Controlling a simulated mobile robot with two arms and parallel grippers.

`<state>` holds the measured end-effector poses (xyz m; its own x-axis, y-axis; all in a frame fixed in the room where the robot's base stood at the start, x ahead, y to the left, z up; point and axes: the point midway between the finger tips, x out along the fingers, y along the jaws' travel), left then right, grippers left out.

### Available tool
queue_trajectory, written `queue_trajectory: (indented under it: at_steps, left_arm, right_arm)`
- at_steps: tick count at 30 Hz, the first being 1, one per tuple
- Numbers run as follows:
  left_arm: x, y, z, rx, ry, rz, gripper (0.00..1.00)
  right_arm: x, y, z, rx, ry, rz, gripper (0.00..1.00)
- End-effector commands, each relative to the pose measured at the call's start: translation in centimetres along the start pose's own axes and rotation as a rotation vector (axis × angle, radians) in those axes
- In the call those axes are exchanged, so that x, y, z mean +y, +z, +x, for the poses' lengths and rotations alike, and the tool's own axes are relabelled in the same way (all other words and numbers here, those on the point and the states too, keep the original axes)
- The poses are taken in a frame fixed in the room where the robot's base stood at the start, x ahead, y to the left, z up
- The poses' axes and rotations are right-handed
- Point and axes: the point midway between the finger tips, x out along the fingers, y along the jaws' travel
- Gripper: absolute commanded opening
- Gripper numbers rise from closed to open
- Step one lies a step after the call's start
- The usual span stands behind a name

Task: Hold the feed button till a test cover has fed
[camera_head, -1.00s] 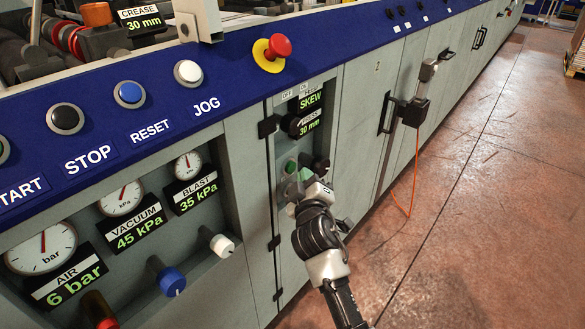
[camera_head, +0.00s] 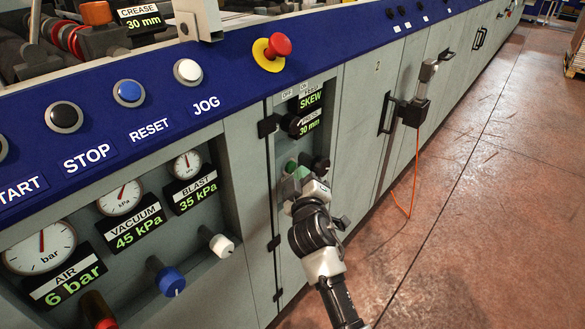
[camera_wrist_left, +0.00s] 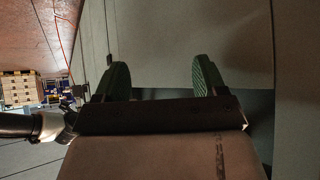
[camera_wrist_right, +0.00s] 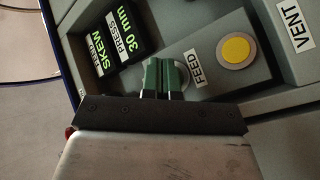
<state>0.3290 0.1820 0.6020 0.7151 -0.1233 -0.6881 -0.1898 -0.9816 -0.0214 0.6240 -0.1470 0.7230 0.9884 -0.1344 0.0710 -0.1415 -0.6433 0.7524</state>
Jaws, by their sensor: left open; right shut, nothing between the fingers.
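My right gripper (camera_head: 296,180) is at the recessed control panel in the head view. In the right wrist view its green fingertips (camera_wrist_right: 162,76) are closed together with nothing between them. They are in front of a round button with a pale rim (camera_wrist_right: 182,76), beside the FEED label (camera_wrist_right: 197,68), and hide most of it. I cannot tell whether the tips touch or press it. My left gripper (camera_wrist_left: 162,78) is open and empty in the left wrist view, facing a grey panel; the head view does not show it. No test cover can be made out.
A yellow button (camera_wrist_right: 236,50) and a VENT label (camera_wrist_right: 293,27) are right of the fingers. The SKEW and PRESS displays (camera_head: 309,112) are above my right gripper. A red stop knob (camera_head: 279,46) sits on the blue rail.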

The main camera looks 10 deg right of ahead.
Motion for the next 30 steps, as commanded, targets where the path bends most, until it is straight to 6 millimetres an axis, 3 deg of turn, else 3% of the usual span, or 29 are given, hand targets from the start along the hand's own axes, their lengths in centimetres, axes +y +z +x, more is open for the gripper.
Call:
queue_trajectory:
  at_steps: [30]
  left_arm:
    - [0.25,-0.88,0.24,0.072,0.006,0.001,0.71]
  right_arm:
    - [-0.33,-0.33,0.48,0.000,0.000,0.000,0.00]
